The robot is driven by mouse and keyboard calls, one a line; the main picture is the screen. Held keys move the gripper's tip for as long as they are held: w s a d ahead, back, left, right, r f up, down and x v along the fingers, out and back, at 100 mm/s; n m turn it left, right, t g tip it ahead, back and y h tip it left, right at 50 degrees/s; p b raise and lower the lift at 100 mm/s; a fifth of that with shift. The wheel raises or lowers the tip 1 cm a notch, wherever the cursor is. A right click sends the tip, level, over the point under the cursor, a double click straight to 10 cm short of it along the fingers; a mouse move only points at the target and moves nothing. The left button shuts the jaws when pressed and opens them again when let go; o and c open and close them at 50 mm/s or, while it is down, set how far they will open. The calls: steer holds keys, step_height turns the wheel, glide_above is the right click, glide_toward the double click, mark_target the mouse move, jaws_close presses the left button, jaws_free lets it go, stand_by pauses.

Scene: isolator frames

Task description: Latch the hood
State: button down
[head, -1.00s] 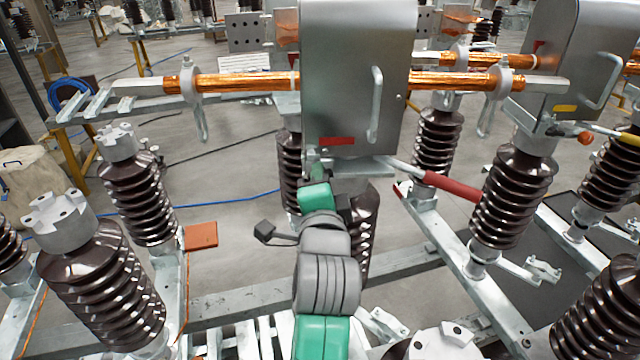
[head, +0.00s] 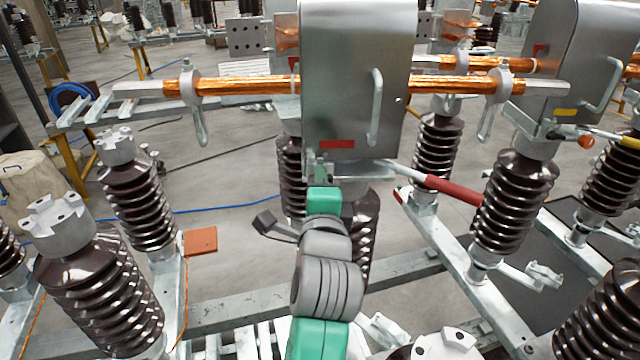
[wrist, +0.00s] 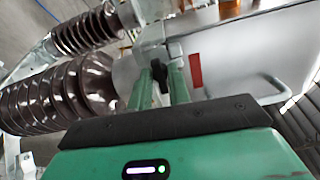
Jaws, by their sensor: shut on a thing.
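The hood (head: 350,70) is a grey sheet-metal cover in the middle of the head view, upright over a copper bar, with a red label and a bar handle (head: 375,108). It also shows at the right of the wrist view (wrist: 250,60). My gripper (head: 320,172) is at the hood's lower left edge, mostly hidden behind my own wrist in the head view. In the wrist view its two green fingers (wrist: 161,85) are shut on a small dark latch part (wrist: 157,72), just beside the red label (wrist: 195,70). The latch's exact position is too small to tell.
Brown ribbed insulators (head: 135,205) stand on both sides and behind my arm. A red-and-white rod (head: 455,190) sticks out right of the hood's base. A second hood (head: 575,60) with a yellow label stands at the right. Copper bars (head: 245,84) run across at hood height.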

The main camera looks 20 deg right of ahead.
steer(key=c, duration=1.3)
jaws_free()
steer(key=b+v, duration=0.1)
steer(key=v, duration=0.6)
steer(key=shift+s+a, duration=0.15)
steer(key=shift+s, duration=0.2)
